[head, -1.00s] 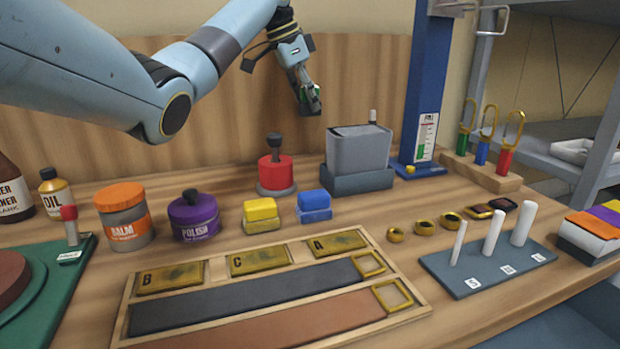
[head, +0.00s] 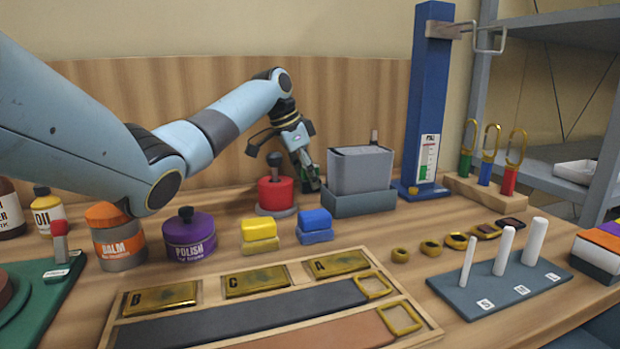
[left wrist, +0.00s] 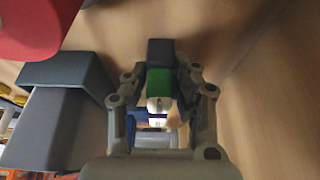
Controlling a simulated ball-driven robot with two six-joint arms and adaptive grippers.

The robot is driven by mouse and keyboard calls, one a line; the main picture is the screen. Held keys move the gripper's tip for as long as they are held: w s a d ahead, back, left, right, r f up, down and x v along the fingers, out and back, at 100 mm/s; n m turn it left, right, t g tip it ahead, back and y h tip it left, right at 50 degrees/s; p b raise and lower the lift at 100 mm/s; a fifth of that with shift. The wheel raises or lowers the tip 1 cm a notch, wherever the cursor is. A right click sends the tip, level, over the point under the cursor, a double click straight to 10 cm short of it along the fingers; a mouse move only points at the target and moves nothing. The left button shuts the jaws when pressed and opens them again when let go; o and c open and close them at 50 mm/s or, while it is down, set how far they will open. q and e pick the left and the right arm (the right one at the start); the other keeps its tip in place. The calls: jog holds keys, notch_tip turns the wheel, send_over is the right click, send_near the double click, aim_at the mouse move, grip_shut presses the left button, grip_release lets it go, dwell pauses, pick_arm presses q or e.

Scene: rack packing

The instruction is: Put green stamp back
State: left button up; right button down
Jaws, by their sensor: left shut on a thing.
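My left gripper (head: 308,180) is shut on the green stamp (head: 314,184), low between the red pot and the grey bin near the back wooden panel. Only a small green part of the stamp shows in the head view. In the left wrist view, the green stamp (left wrist: 160,82) with a dark end sits between the two fingers (left wrist: 160,110). Whether it touches the table I cannot tell. My right gripper is not in view.
The red pot (head: 276,193) with a dark knob stands left of my gripper, and the grey bin (head: 360,172) close on its right. The purple polish tin (head: 189,237) and balm jar (head: 119,250) stand left. A wooden tray (head: 290,271) lies in front.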

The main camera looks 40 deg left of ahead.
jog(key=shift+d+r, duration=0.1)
pick_arm(q)
jog(key=o, duration=0.8)
jog(key=shift+o, duration=0.6)
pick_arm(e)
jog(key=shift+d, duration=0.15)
pick_arm(q)
jog(key=shift+r, duration=0.1)
jog(key=p+v, duration=0.1)
jog(key=v, duration=1.1)
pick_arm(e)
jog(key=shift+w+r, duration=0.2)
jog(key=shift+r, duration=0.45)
pick_arm(q)
jog(key=shift+p, duration=0.3)
